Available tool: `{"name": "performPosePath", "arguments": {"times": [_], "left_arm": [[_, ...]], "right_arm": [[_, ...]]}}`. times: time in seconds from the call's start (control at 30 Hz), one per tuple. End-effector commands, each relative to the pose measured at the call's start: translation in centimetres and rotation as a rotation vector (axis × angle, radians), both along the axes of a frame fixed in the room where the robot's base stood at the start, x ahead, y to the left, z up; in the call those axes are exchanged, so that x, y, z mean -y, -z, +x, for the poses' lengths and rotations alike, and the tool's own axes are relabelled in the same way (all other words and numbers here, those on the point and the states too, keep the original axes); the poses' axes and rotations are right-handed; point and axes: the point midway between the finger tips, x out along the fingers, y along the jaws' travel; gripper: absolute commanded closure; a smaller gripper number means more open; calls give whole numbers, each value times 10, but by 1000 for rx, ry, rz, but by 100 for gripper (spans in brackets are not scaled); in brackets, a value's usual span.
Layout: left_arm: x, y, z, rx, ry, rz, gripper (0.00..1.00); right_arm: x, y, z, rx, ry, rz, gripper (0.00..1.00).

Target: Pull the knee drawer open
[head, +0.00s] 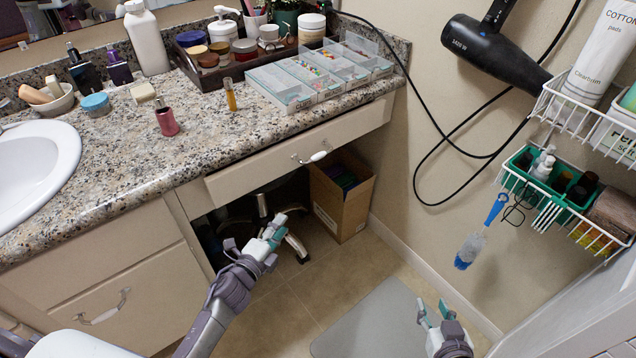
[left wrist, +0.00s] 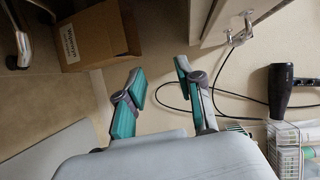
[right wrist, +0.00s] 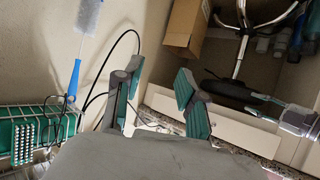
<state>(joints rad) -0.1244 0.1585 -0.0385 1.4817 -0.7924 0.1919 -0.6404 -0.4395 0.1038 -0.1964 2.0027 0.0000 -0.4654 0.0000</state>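The knee drawer (head: 255,176) is a cream front under the granite counter and looks shut. Its silver and white handle (head: 310,158) is at the right part of the front, and it also shows at the top of the left wrist view (left wrist: 240,28). My left gripper (head: 274,231) is open and empty, below and left of the handle and apart from it. Its spread fingers show in the left wrist view (left wrist: 160,82). My right gripper (head: 435,314) is open and empty, low at the right over the floor, away from the drawer (right wrist: 225,126).
Under the drawer are a cardboard box (head: 342,195) and a chair base (head: 290,238). Right of it, a hair dryer (head: 495,52) with a hanging cord and a wire rack (head: 560,208) with a blue brush (head: 478,240) hang on the wall. A grey mat (head: 370,325) lies on the floor.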

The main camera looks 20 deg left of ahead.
Motion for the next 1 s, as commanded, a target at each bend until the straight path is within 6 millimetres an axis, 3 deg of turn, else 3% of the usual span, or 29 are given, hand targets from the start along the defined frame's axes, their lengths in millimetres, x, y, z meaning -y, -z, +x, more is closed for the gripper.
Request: {"name": "performPosePath", "arguments": {"times": [0.07, 0.2, 0.3, 0.57, 1.0], "left_arm": [[5, -23, 14, 160, 51, 149, 64], [13, -72, 20, 351, 98, 358, 64], [17, -91, 19, 420, 110, 438, 64], [25, -108, 38, 449, 115, 471, 64], [54, -125, 121, 446, 114, 466, 64]], "right_arm": [[-2, -28, 4, 111, -2, 26, 60], [-3, -87, -1, 245, -4, 58, 60], [-2, -111, -6, 293, -5, 68, 60], [-2, -125, -7, 318, -6, 75, 60], [-7, -145, -3, 445, -14, 108, 60]]}}
